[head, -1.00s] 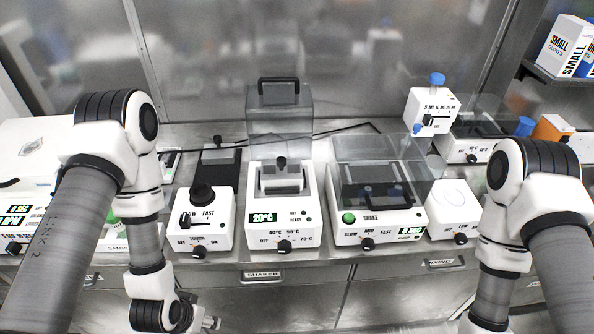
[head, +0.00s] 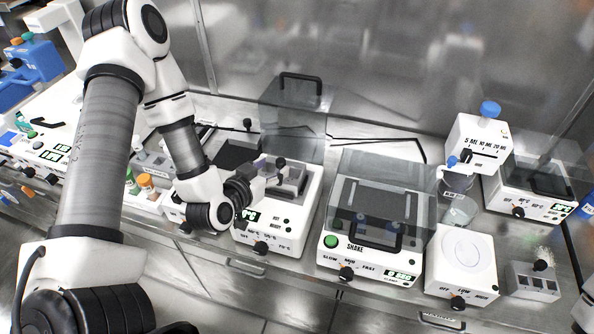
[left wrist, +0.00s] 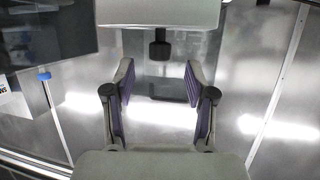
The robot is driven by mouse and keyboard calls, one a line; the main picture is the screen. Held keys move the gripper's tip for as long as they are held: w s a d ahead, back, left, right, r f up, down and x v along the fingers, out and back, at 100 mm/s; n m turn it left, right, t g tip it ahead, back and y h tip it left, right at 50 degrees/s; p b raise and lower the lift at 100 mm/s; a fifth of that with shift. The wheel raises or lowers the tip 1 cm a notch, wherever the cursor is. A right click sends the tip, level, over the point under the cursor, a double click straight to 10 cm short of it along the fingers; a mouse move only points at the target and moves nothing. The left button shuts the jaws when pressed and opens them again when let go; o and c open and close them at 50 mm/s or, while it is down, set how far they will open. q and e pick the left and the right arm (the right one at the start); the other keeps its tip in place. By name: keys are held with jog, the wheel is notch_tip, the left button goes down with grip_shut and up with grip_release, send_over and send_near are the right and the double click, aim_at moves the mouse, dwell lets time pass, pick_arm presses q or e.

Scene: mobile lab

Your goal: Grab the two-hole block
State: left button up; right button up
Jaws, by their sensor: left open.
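A grey block with a black knob (head: 290,180) sits in the white heater (head: 268,232), whose clear lid stands open behind it. Its holes cannot be made out, so I cannot tell if it is the two-hole block. My left gripper (head: 264,170) is at the left side of this block, close to its knob, and hides part of the heater. In the left wrist view, the left gripper (left wrist: 157,88) has its two purple-padded fingers apart. A black knob (left wrist: 160,47) shows between and beyond them. My right gripper is out of view.
The shaker (head: 368,262) with its clear cover stands right of the heater, then a white mixer (head: 462,262). Another grey block with a black knob (head: 535,280) stands at the far right.

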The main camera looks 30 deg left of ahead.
aim_at(279, 162)
pick_arm(q)
jog(key=shift+w+a+r+p, duration=0.1)
jog(key=shift+w+a+p, duration=0.1)
jog(key=shift+p, duration=0.25)
jog(key=shift+p+x, duration=0.5)
jog(key=shift+x, duration=0.35)
jog(key=x, duration=0.3)
jog(key=shift+w+d+f, duration=0.25)
jog(key=shift+f, duration=0.05)
jog(key=shift+s+r, duration=0.1)
jog(key=shift+s, duration=0.05)
jog(key=shift+s+a+r, duration=0.1)
jog(key=shift+s+a, duration=0.05)
jog(key=shift+s, duration=0.05)
jog(key=c, duration=0.4)
jog(key=shift+s, duration=0.1)
jog(key=c, duration=0.6)
grip_shut()
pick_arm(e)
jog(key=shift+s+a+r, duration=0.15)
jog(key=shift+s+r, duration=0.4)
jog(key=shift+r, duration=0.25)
